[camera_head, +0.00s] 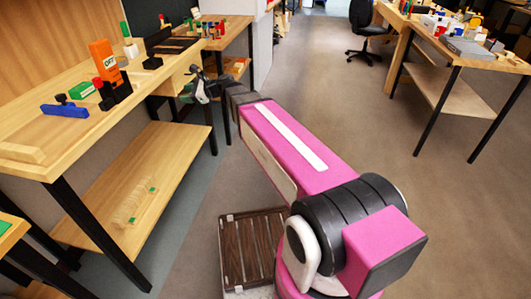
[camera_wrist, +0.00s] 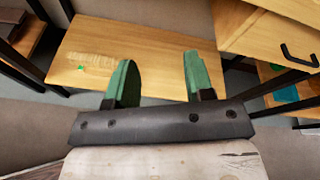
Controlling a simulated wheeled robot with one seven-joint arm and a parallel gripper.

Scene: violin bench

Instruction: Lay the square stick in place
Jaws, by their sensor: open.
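My gripper (camera_wrist: 158,72) is open and empty, with its two green fingers apart above the lower wooden shelf in the wrist view. In the head view my gripper (camera_head: 193,88) is beside the front edge of the left bench, partly hidden by its own wrist. A pale, slatted wooden piece with small green marks (camera_head: 133,204) lies on the lower shelf. It also shows in the wrist view (camera_wrist: 90,57), left of the fingers and apart from them. I cannot tell whether it includes the square stick. No single square stick is clearly identifiable elsewhere.
The left bench (camera_head: 45,145) carries an orange box (camera_head: 103,60), a blue tool (camera_head: 65,110) and a green block (camera_head: 82,90). Its lower shelf (camera_head: 160,160) is mostly bare. A drawer front with a dark handle (camera_wrist: 298,57) stands at right. Open floor (camera_head: 360,170) lies right of my arm.

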